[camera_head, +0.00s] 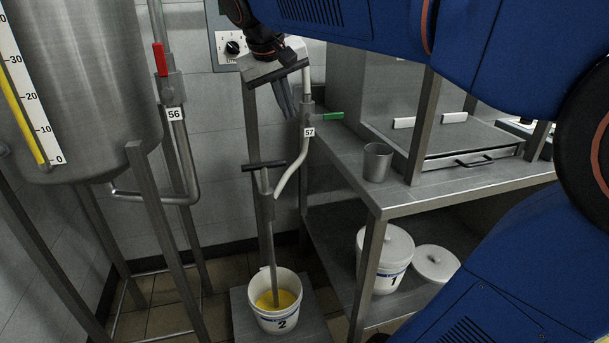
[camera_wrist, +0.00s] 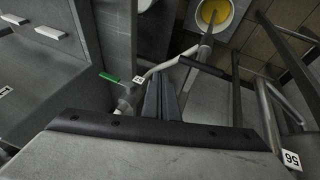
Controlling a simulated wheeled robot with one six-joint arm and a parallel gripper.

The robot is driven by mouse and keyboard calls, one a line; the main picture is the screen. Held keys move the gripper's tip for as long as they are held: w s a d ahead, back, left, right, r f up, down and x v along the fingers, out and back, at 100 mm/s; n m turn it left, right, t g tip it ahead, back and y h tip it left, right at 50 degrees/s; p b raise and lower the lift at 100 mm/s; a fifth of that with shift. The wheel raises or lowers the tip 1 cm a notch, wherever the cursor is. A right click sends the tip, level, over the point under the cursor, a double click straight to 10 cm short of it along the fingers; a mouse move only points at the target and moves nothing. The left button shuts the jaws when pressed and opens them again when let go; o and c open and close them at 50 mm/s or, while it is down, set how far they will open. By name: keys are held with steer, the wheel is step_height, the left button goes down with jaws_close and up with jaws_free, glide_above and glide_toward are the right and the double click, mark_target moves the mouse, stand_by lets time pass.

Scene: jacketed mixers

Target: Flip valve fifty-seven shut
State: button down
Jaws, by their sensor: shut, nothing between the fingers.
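Valve fifty-seven sits on a pale pipe, with a white 57 tag (camera_head: 309,132) just below its body. Its green lever (camera_head: 333,116) sticks out to the right, roughly level and across the upright pipe. In the wrist view the green lever (camera_wrist: 109,77) lies left of the fingers, beside the tag (camera_wrist: 138,79). My gripper (camera_head: 287,112) is shut and empty, with its fingers pointing down, left of the valve in the head view. No contact with the lever shows. In the wrist view my gripper (camera_wrist: 163,84) is at the centre.
Valve 56 has a red upright lever (camera_head: 160,60) beside a steel tank (camera_head: 80,90). A bucket marked 2 (camera_head: 277,318) holds yellow stuff below. A steel bench (camera_head: 440,185) on the right carries a metal cup (camera_head: 377,162). A dark T-handle (camera_head: 264,166) stands below my gripper.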

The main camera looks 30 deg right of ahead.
steer(key=s+a+f+n+y, duration=0.1)
steer(key=s+a+f+y, duration=0.1)
steer(key=s+f, duration=0.8)
steer(key=shift+s+f+n+t, duration=0.3)
steer(key=shift+s+f, duration=0.1)
steer(key=shift+f, duration=0.5)
steer(key=shift+a+y, duration=0.1)
steer(key=shift+y, duration=0.2)
steer(key=s+a+f+t+y, duration=0.1)
steer(key=s+a+f+y, duration=0.1)
steer(key=s+f, duration=0.8)
step_height(320, 180, down, 4)
steer(key=shift+a+r+n, duration=0.2)
steer(key=shift+a+n, duration=0.2)
steer(key=shift+a, duration=0.15)
